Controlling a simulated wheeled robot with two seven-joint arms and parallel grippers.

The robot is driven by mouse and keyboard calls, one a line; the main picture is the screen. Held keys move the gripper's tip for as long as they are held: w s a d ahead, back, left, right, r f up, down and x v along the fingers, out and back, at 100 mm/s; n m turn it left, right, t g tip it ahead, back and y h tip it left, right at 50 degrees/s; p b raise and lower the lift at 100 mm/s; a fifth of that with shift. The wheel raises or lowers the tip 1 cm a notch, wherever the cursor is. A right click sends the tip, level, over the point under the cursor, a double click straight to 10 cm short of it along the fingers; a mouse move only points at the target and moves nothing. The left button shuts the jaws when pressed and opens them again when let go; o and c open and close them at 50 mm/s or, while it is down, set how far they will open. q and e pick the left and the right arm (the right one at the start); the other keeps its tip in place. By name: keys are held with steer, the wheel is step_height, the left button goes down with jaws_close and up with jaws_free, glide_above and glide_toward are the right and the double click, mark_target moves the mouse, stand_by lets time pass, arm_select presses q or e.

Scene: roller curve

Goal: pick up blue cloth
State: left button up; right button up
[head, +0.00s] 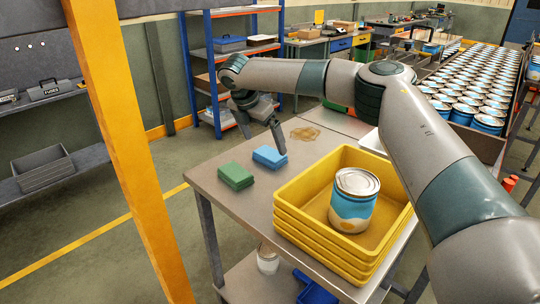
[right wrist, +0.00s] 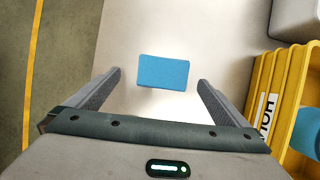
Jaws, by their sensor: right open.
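The blue cloth (head: 269,156) is a small folded block lying flat on the metal table (head: 210,186). In the right wrist view the blue cloth (right wrist: 163,72) lies just beyond and between the fingertips, untouched. My right gripper (head: 262,130) is open and empty, pointing down above and just behind the cloth. It also shows in the right wrist view (right wrist: 158,80) with its two fingers spread wide. My left gripper is in neither view.
A green cloth (head: 236,176) lies left of the blue one. A stack of yellow crates (head: 289,218) holds a blue-and-white can (head: 354,200) to the right. A brown stain (head: 305,134) marks the table behind. An orange post (head: 128,150) stands at left.

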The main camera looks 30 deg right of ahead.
mark_target(269, 153)
steer(key=shift+d, duration=0.1)
steer(key=shift+s+d+f+p, duration=0.1)
steer(key=shift+f+p, duration=0.15)
steer(key=shift+p, duration=0.1)
steer(key=x, duration=0.1)
steer(key=p+x, duration=0.2)
steer(key=x, duration=0.1)
steer(key=shift+s, duration=0.3)
steer(key=shift+w+f, duration=0.1)
steer(key=shift+f, duration=0.25)
steer(key=shift+c, duration=0.3)
steer(key=c, duration=1.1)
